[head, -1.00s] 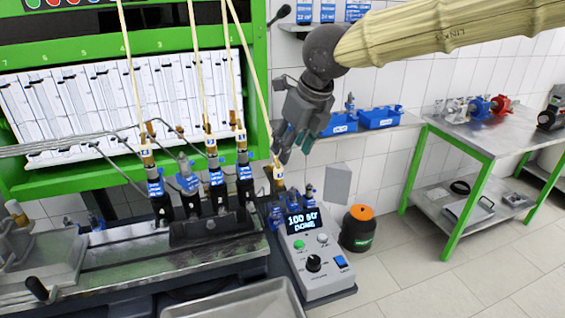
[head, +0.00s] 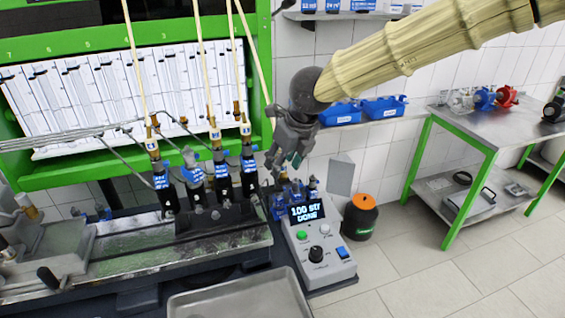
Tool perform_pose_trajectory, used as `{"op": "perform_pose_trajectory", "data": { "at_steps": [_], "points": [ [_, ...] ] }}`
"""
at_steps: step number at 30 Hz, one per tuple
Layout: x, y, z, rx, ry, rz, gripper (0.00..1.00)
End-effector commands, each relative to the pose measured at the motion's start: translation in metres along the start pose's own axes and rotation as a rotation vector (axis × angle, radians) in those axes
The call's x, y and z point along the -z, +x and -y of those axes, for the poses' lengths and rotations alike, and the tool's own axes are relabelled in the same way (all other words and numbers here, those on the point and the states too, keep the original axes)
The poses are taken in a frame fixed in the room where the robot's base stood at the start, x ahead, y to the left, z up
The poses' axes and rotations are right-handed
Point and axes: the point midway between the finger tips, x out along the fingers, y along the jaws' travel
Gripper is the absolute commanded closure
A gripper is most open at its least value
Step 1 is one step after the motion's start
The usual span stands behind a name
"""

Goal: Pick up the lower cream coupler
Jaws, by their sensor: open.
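Cream hoses hang in front of the green test bench, and three of them end in small cream couplers: the left one (head: 151,144), the middle one (head: 214,134) and the right one (head: 245,128), each above an injector. A fourth cream hose (head: 254,60) slants down to the right and passes behind my gripper (head: 282,165). Its lower end, with any coupler on it, is hidden there. My gripper is open and points down, just above the control box. I cannot tell whether its fingers touch the hidden hose end.
A grey control box (head: 322,262) reading "100 str DONE" stands below my gripper, with small blue parts (head: 284,203) behind it. Injectors in a dark clamp (head: 214,222) stand to the left. A metal tray (head: 240,302) lies in front. A black canister with an orange lid (head: 361,215) stands right.

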Motion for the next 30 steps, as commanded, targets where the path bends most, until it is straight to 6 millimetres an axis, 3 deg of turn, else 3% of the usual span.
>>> {"op": "perform_pose_trajectory", "data": {
  "at_steps": [6,13,14,21,30],
  "points": [
    [0.000,0.015,0.000,0.000,-0.001,-0.001,0.54],
    [0.000,0.016,0.000,-0.001,-0.001,0.000,0.54],
    [0.000,0.016,0.000,-0.001,-0.001,0.000,0.56],
    [0.000,0.016,0.000,-0.001,-0.001,0.000,0.99],
    [0.000,0.015,0.000,-0.001,-0.001,0.000,1.00]
  ]
}}
